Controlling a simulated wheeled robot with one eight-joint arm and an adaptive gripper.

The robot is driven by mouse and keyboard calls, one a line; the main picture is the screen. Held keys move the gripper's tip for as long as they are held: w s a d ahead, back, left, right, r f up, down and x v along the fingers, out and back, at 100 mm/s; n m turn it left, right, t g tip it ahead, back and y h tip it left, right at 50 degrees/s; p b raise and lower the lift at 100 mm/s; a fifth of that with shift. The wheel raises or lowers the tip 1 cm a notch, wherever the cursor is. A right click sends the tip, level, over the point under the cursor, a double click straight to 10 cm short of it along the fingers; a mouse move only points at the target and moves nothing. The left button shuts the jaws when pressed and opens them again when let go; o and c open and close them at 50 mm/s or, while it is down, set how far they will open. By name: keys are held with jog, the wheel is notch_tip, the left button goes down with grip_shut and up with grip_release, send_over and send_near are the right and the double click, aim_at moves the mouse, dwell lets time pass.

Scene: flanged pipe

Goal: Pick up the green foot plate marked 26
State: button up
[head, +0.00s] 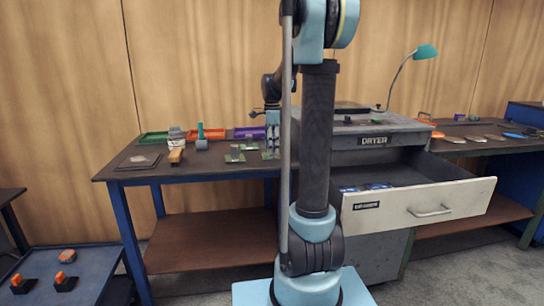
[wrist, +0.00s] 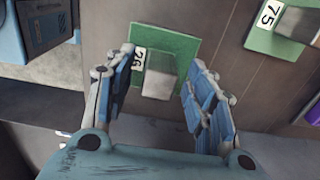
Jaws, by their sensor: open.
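The green foot plate marked 26 (wrist: 179,40) lies flat on the dark tabletop in the wrist view, with a white number label and a raised grey metal block (wrist: 159,76) on it. My gripper (wrist: 160,62) is open, with one blue-padded finger on each side of the block and nothing visibly clamped. The left finger is close to the label. In the head view my gripper (head: 272,143) points down over a green plate on the bench; the number cannot be read there. Another green plate marked 75 (wrist: 260,38) lies to the right in the wrist view.
Other green plates (head: 235,154) lie left of my gripper on the bench (head: 215,166). Green (head: 153,138), orange (head: 208,134) and purple (head: 250,132) bins stand behind. A clamp-like tool (head: 201,142) is farther left. The dryer's drawer (head: 425,207) stands open on the right.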

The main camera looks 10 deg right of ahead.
jog(key=shift+f, duration=0.65)
jog(key=shift+c, duration=0.2)
grip_shut()
jog(key=shift+r, duration=0.15)
